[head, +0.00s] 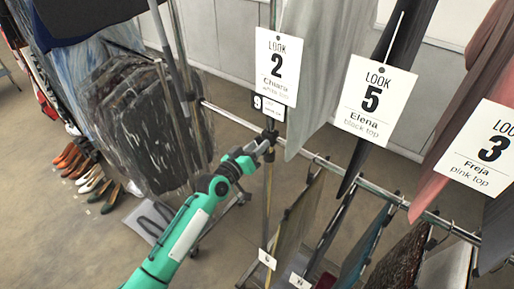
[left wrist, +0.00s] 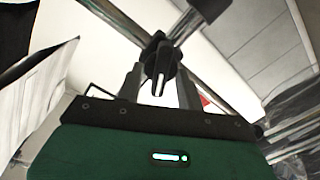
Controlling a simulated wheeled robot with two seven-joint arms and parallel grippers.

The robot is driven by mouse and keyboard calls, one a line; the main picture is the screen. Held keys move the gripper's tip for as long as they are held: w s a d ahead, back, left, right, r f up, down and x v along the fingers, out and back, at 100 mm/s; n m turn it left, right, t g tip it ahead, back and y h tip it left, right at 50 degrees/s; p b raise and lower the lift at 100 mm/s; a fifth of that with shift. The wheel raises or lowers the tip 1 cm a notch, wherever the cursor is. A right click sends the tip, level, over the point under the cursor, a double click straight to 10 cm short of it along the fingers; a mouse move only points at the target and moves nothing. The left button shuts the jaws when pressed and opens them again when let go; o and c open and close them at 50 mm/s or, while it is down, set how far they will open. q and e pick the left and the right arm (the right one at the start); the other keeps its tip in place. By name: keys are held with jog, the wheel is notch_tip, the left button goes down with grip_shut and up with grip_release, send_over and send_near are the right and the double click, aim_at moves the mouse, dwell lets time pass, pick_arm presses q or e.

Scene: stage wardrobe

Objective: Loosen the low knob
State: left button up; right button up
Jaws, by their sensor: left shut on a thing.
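The low knob is a small black knob (left wrist: 158,62) on a dark clamp where a chrome rail meets an upright post. In the left wrist view it sits between the two fingers of my left gripper (left wrist: 159,88), with its pale-marked grip pointing toward the palm. In the head view my green left arm reaches up from the bottom, and its gripper (head: 262,147) is at the clamp (head: 269,136) on the post. The gripper is shut on the knob. The gripper largely hides the knob in the head view. My right gripper is not in view.
The lower rail (head: 330,165) runs rightward with several hanging garments below it. Label cards, such as LOOK 2 (head: 279,66) and LOOK 5 (head: 375,100), hang above it. Bagged clothes (head: 150,125) hang at left, and shoes (head: 85,165) stand on the floor (head: 60,240).

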pick_arm(q)
jog(key=n, duration=0.5)
jog(key=shift+w+f+n, duration=0.1)
jog(key=shift+n, duration=0.2)
jog(key=n, duration=0.3)
jog(key=shift+a, duration=0.1)
jog(key=shift+f+n, duration=0.15)
jog(key=shift+n, duration=1.45)
jog(key=o, duration=1)
jog(key=shift+c, duration=0.2)
jog(key=shift+a, duration=0.1)
